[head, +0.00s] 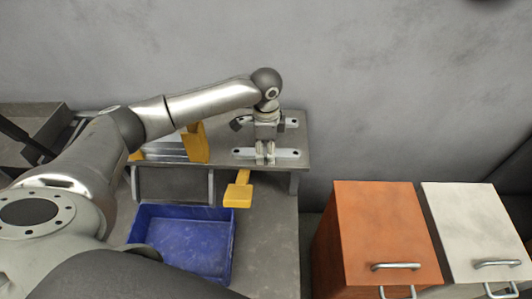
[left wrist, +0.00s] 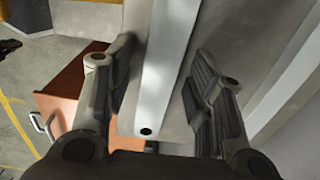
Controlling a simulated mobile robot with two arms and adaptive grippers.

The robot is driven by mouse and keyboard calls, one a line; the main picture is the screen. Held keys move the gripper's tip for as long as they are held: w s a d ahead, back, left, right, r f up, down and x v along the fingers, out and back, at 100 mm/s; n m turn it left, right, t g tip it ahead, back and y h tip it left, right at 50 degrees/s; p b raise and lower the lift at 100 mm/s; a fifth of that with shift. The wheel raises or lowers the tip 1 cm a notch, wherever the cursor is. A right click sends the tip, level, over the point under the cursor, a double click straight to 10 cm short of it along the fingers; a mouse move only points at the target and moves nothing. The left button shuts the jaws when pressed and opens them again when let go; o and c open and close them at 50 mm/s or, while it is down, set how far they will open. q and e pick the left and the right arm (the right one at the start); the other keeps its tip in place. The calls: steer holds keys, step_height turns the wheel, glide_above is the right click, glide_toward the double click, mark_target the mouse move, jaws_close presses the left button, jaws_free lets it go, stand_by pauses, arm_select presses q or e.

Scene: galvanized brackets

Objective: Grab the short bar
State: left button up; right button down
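Two flat galvanized bars lie on the grey shelf (head: 225,162): a front bar (head: 287,154) and a back bar (head: 291,123) partly hidden behind my gripper. They look similar in length, so I cannot tell surely which is the short one. My left gripper (head: 265,158) points down over the middle of the front bar. In the left wrist view a pale bar (left wrist: 165,70) with a hole at its near end runs between the two spread fingers of the left gripper (left wrist: 164,88). Gaps show on both sides of the bar. My right gripper is not in view.
A blue crate (head: 142,241) sits on the lower surface in front of the shelf. A yellow piece (head: 238,193) juts out at the shelf's front edge. A yellow holder (head: 195,143) stands left of the bars. Orange (head: 380,220) and white (head: 472,220) cabinets stand at right.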

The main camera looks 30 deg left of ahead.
arm_select(q)
jaws_close()
steer(key=shift+r, duration=0.1)
